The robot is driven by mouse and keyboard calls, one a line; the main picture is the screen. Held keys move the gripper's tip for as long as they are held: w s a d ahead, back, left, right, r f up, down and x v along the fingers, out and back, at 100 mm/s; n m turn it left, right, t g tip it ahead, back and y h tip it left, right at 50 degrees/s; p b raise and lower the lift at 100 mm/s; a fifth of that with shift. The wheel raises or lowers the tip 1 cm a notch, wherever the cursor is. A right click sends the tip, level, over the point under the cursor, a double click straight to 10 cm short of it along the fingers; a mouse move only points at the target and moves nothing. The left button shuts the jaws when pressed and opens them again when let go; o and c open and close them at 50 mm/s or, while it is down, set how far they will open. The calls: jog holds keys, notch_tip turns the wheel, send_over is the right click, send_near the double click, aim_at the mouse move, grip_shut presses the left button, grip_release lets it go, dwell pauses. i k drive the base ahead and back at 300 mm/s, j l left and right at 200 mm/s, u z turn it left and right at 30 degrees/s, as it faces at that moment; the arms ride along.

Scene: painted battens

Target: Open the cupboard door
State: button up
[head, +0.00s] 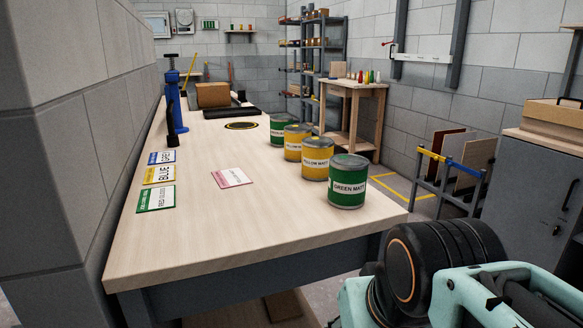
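A grey cupboard (527,193) with a brown wooden top stands at the right edge of the head view, partly cut off by the frame. On its front are a black handle (570,194) and a small dark lock (556,230) below it. The visible door front looks closed, but its right part is outside the picture. Mint and black links of my arm fill the lower right corner and hide the cupboard's lower part. My gripper's fingers do not show.
A long wooden workbench (240,222) runs along the left, with several paint tins near its right edge. A rack (455,166) holding boards stands left of the cupboard. An open-topped cardboard box (546,122) sits on the cupboard. Some floor shows between bench and rack.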

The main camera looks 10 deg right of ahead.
aim_at(533, 189)
jog(key=z, duration=1.85)
jog(key=i+l+z, duration=0.2)
jog(key=i, duration=0.55)
jog(key=i+j+u, duration=0.1)
jog(key=i+u, duration=0.2)
jog(key=i, duration=0.2)
jog(key=i+u, duration=0.3)
jog(key=i, duration=0.25)
jog(key=i+u, duration=0.45)
jog(key=i+l+u, duration=0.1)
jog(key=i+u, duration=0.3)
jog(key=i+j+u, duration=0.1)
jog(key=i+u, duration=0.9)
jog(key=i, duration=1)
jog(key=i+u, duration=0.25)
jog(key=u, duration=0.15)
jog(key=i+l+u, duration=0.15)
jog(key=u, duration=0.2)
jog(key=i+l, duration=0.05)
jog(key=i, duration=0.05)
